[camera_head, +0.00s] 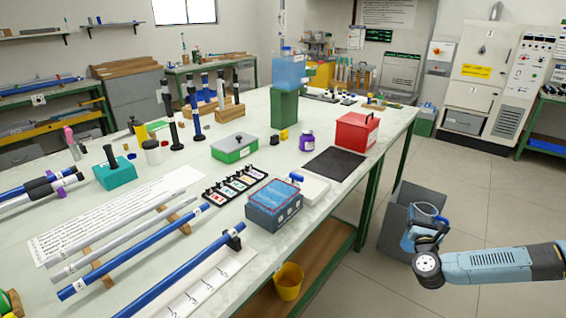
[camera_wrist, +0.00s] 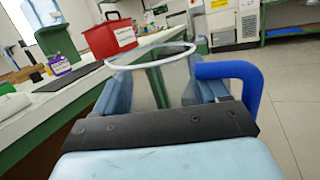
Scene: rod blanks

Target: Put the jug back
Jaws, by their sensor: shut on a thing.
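The jug (camera_wrist: 172,75) is clear, with a white rim and a blue handle on its right side in the wrist view. It also shows small in the head view (camera_head: 427,210), to the right of the bench and out over the floor. My gripper (camera_head: 424,236) is shut on the jug, whose rim faces up and looks near level. The gripper's blue fingers stand on either side of the jug in the wrist view. The jug's lower part is hidden by my gripper. I cannot tell if anything is in it.
The long bench (camera_head: 362,193) fills the left and middle. A blue tank (camera_head: 288,72) stands on a green stand (camera_head: 284,107). A grey bin (camera_head: 393,225) stands on the floor behind the jug.

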